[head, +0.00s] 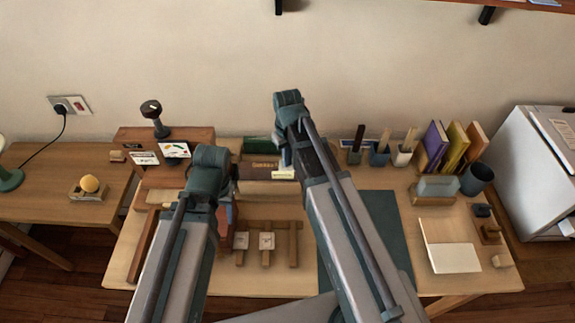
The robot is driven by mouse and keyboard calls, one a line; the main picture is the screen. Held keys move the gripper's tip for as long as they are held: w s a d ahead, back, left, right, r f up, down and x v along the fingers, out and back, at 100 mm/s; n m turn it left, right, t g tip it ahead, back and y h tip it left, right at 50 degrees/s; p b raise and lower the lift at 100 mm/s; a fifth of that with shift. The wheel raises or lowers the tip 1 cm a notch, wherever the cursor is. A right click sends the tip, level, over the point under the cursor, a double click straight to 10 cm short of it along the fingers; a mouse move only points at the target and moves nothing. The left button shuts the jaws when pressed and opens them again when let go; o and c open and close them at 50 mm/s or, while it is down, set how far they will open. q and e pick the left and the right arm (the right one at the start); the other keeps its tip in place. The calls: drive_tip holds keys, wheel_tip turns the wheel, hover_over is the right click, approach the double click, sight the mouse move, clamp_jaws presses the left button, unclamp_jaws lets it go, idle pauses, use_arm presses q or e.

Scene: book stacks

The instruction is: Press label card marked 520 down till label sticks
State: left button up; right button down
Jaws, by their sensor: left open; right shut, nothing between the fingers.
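A brown book (256,169) with lettering lies spine outward at the back middle of the table. A small cream label card (283,175) is at the right end of its spine; its number is too small to read. My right gripper (286,160) points down just above the card, shut and empty; I cannot tell whether it touches the card. My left gripper (234,173) is open at the left end of the brown book, mostly hidden by its own wrist. I cannot tell whether it touches the book.
A green book (262,145) is behind. A wooden rack (267,241) with pale blocks stands in front. Upright books (455,146), pen cups (380,154) and a dark cup (477,178) are at right. A dark mat (389,226) lies partly under my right arm.

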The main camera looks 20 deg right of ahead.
use_arm(q)
drive_tip(key=shift+r, duration=0.1)
use_arm(e)
drive_tip(key=shift+r, duration=0.1)
idle(0.3)
drive_tip(key=shift+r+p, duration=3.45)
drive_tip(key=shift+p, duration=0.15)
use_arm(q)
wheel_tip(320, 180, up, 7)
use_arm(e)
drive_tip(key=s+a+n+h, duration=0.1)
drive_tip(key=s+a, duration=0.9)
drive_tip(key=s, duration=0.4)
drive_tip(key=shift+s+a, duration=0.15)
drive_tip(key=shift+a, duration=0.1)
